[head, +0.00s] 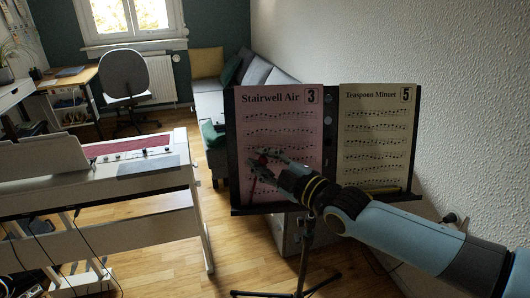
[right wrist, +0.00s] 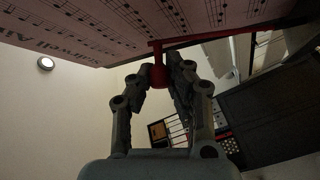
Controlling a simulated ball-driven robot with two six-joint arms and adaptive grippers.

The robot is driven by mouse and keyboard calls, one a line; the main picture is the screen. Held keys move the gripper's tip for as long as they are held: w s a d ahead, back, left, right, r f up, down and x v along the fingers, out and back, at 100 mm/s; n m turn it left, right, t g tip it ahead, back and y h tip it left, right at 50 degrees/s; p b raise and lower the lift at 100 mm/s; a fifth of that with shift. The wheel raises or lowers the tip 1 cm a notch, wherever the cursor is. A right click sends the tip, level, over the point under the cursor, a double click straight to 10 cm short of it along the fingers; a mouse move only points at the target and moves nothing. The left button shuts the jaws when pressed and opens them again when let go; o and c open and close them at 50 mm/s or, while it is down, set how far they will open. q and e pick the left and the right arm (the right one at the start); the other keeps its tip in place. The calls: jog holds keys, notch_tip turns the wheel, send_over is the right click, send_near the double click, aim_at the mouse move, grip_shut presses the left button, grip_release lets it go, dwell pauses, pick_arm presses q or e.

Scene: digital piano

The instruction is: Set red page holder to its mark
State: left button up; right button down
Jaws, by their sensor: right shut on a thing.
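My right gripper (head: 258,164) is in front of the pink sheet "Stairwell Air" (head: 285,115) on the black music stand (head: 230,165). In the right wrist view, its two fingers (right wrist: 160,75) are shut on the red page holder's knob (right wrist: 158,72). The holder's thin red bar (right wrist: 220,37) reaches right, close to the sheet; I cannot tell if it touches. In the head view, only small red parts of the holder (head: 262,159) show around the fingers. I cannot make out a mark. My left gripper is not in view.
A cream sheet "Teaspoon Minuet" (head: 376,120) stands on the right of the stand. The white digital piano (head: 120,190) is at left. The textured wall (head: 470,80) is close at right.

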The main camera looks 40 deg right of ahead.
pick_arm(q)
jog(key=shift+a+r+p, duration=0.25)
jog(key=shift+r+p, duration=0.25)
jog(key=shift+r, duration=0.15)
pick_arm(e)
jog(key=shift+w+a+n+g+y, duration=0.3)
jog(key=shift+a+n, duration=0.15)
jog(key=shift+n, duration=0.15)
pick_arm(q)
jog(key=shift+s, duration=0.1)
pick_arm(e)
jog(key=c, duration=1.3)
grip_release()
jog(key=shift+a, duration=0.1)
jog(key=shift+o, duration=0.4)
jog(key=shift+r, duration=0.1)
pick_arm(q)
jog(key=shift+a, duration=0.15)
pick_arm(e)
jog(key=s, duration=1.1)
jog(key=shift+s+d+r, duration=0.4)
jog(key=shift+r, duration=0.05)
